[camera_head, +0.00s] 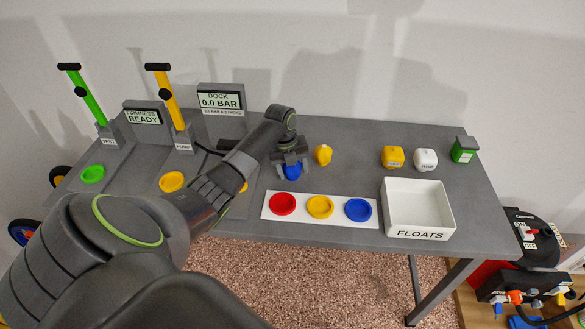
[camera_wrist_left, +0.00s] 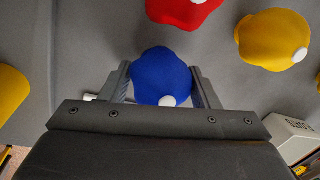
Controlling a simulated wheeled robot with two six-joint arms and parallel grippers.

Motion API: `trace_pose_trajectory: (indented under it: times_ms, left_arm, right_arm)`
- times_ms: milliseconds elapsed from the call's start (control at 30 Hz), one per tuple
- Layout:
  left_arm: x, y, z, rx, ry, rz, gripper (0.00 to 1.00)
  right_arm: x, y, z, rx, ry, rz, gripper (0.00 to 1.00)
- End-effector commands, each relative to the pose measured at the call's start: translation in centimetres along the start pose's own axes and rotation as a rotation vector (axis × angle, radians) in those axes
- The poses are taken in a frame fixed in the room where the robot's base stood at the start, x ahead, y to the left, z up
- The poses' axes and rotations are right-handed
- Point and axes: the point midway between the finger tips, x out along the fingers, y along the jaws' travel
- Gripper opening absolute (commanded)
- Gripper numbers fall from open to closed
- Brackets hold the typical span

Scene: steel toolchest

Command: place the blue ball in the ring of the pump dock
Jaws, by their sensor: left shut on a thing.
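The blue ball (camera_head: 292,172) is between the fingers of my left gripper (camera_head: 291,162), over the table in the middle of the head view. In the left wrist view the blue ball (camera_wrist_left: 161,77), with a white spot, sits between both fingers of the left gripper (camera_wrist_left: 163,88), which is shut on it. The dock display (camera_head: 220,101) reads 0.0 BAR and stands behind my left arm. My right gripper is not in view.
A yellow ball (camera_head: 322,155) lies close right of the gripper; a red ball (camera_wrist_left: 183,10) shows in the wrist view. A white strip (camera_head: 270,205) with red, yellow and blue discs lies in front, beside the FLOATS tray (camera_head: 419,233). Green (camera_head: 92,104) and yellow (camera_head: 168,95) pump handles stand left.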

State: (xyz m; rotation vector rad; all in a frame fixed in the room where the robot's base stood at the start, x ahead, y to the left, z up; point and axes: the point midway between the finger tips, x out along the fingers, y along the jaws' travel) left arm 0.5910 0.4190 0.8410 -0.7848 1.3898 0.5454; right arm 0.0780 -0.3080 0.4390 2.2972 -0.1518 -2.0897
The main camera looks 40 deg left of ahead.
Motion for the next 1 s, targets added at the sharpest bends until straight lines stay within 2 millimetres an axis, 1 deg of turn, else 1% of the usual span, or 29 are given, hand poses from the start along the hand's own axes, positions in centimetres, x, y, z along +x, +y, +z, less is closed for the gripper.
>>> trace_pose_trajectory:
  times_ms: [133, 167, 300, 333, 567, 633, 700, 767, 833, 1000]
  left_arm:
    - [0.4, 0.1, 0.0, -0.001, 0.000, 0.000, 0.33]
    - [0.4, 0.1, 0.0, -0.001, 0.000, 0.000, 0.57]
    - [0.3, 0.1, 0.0, -0.001, 0.000, 0.000, 0.75]
    - [0.3, 0.1, 0.0, -0.001, 0.000, 0.001, 0.77]
    - [0.2, 0.1, 0.0, -0.001, 0.001, 0.001, 0.77]
    - [-0.2, 0.0, 0.0, -0.001, 0.000, 0.001, 0.77]
    - [-0.6, 0.1, 0.1, 0.000, -0.001, 0.001, 0.77]
    - [-1.5, 0.0, 0.1, 0.000, -0.004, 0.000, 0.77]
    - [-2.7, 0.1, 0.1, 0.001, -0.005, -0.001, 0.77]
    - [-6.5, 0.1, 0.2, 0.000, -0.005, -0.001, 0.77]
  right_arm:
    - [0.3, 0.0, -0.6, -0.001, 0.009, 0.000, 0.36]
    - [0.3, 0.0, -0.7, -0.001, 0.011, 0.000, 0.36]
    - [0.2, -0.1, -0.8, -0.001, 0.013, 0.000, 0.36]
    - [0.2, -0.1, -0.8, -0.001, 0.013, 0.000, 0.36]
    - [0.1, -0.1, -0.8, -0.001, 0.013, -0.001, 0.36]
    - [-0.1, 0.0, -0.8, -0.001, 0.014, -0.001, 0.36]
    - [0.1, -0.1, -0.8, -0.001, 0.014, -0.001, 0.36]
    - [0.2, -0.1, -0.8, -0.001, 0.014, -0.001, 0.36]
    - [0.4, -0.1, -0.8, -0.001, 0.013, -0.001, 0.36]
    - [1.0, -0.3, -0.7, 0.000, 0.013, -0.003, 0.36]
